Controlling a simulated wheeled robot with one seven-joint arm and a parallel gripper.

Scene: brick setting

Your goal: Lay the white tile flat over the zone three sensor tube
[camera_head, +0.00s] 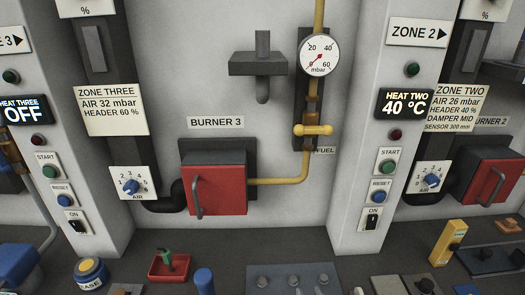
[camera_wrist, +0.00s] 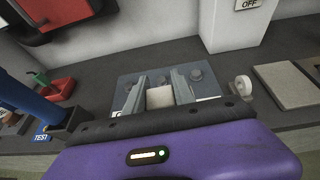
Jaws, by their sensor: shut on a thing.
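In the wrist view my gripper (camera_wrist: 158,82) is shut on a pale, off-white block-like piece (camera_wrist: 160,98), seen between its two grey fingers. It looks like the white tile, but only part of it shows. The gripper is above a grey plate with round knobs (camera_wrist: 204,92) on the bench. In the head view a dark grey bracket with a short rounded tube below it (camera_head: 262,90) is on the wall right of the ZONE THREE label (camera_head: 107,110). I cannot tell if this is the sensor tube. My gripper does not show in the head view.
A red burner box (camera_head: 218,190), yellow pipe (camera_head: 290,180) and pressure gauge (camera_head: 319,56) are on the wall. A red tray (camera_wrist: 60,88) and blue cylinder (camera_wrist: 30,100) stand left on the bench; a white roll (camera_wrist: 240,86) and flat slab (camera_wrist: 284,86) lie right.

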